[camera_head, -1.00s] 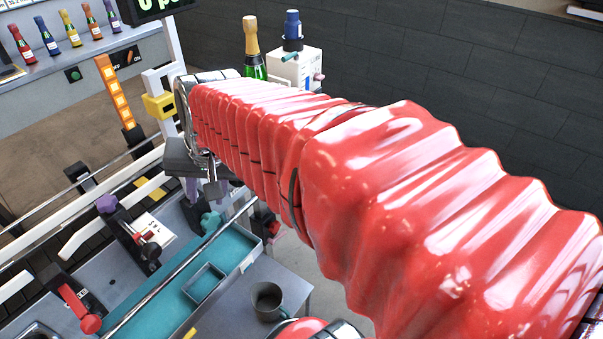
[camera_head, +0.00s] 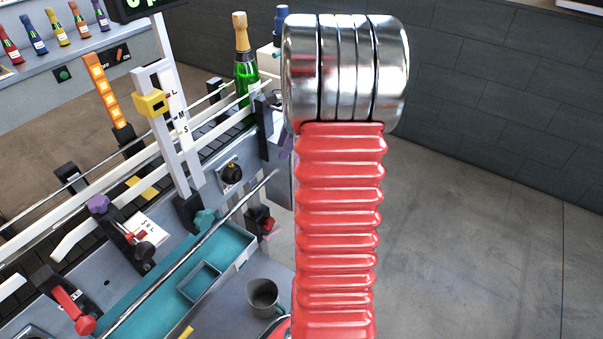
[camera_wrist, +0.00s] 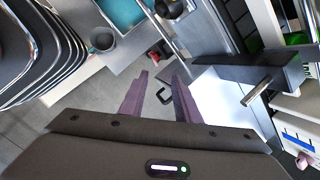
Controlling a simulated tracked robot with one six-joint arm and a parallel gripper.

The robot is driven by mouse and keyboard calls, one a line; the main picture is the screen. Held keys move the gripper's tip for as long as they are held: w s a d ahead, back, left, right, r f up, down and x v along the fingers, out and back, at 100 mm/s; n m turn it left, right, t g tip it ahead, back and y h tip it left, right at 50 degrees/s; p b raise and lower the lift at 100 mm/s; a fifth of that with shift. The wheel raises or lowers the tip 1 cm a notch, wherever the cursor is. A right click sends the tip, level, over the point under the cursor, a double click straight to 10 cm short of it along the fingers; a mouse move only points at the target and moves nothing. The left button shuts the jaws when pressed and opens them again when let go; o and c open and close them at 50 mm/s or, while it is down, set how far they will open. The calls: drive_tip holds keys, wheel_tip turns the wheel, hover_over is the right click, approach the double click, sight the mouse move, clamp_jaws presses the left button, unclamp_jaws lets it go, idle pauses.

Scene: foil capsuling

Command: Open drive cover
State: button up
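In the wrist view my gripper (camera_wrist: 158,98) has its two purple-grey fingers spread apart, with nothing held between them. The grey machine body (camera_wrist: 215,45) lies above and right of the fingers. In the head view my gripper is mostly hidden behind my arm, beside the machine's right end.
A dark block (camera_wrist: 250,72) with a metal rod juts out right of the fingers. A grey mug (camera_head: 263,296) stands by the teal tray (camera_head: 236,250). A green bottle (camera_head: 245,70) stands on the conveyor. The floor (camera_head: 460,240) at right is clear.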

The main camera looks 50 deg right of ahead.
drive_tip(key=s+d+f+m, duration=0.5)
drive_tip(key=d+f, duration=0.3)
drive_tip(key=d, duration=0.4)
drive_tip(key=shift+m+t, duration=0.3)
drive_tip(key=shift+m, duration=0.5)
drive_tip(key=shift+s+f, duration=0.1)
drive_tip(key=shift+f, duration=0.1)
drive_tip(key=x, duration=1.3)
drive_tip(key=shift+a+f, duration=0.1)
drive_tip(key=shift+f, duration=0.15)
clamp_jaws()
